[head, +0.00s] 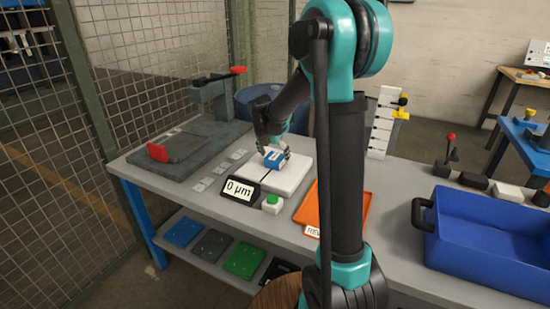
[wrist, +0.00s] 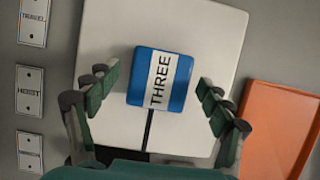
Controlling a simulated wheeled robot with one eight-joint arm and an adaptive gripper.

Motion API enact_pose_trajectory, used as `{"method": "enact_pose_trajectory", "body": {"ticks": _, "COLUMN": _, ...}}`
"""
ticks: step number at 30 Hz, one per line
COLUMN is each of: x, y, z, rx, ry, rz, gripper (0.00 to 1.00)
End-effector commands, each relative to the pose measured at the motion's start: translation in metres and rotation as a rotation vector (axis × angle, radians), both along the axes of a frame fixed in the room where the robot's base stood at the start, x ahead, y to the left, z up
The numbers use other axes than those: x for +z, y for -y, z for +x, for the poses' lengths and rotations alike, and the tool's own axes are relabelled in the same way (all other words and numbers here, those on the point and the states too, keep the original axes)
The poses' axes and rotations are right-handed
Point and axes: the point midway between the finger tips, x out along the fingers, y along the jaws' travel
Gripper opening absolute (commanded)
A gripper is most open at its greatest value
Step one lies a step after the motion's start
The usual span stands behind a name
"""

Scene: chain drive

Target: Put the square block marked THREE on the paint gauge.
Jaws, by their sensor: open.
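The blue square block (wrist: 174,79) has a white label reading THREE. It rests on the white plate of the paint gauge (wrist: 113,30), seen from above in the wrist view. In the head view the block (head: 274,159) sits on the gauge plate (head: 290,179), whose display (head: 240,190) reads 0 µm. My gripper (wrist: 156,92) is open, with its fingers on either side of the block and a gap on both sides. In the head view my gripper (head: 274,146) is at the block.
An orange tray (head: 308,210) lies right of the gauge, and a green button box (head: 271,203) stands in front. A blue bin (head: 490,270) is at the right. A grey press-like fixture (head: 215,105) stands at the left. Label plates (wrist: 30,90) lie left of the gauge.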

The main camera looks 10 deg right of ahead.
Motion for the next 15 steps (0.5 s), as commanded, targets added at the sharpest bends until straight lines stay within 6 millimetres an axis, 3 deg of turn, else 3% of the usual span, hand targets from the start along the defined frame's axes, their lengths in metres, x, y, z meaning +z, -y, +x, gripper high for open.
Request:
{"method": "enact_pose_trajectory", "body": {"ticks": 9, "x": 0.059, "y": -0.015, "z": -0.020, "rx": 0.002, "ry": 0.000, "rz": 0.000, "gripper": 0.80}}
{"method": "enact_pose_trajectory", "body": {"ticks": 15, "x": 0.087, "y": -0.022, "z": -0.030, "rx": 0.002, "ry": 0.000, "rz": -0.001, "gripper": 0.80}}
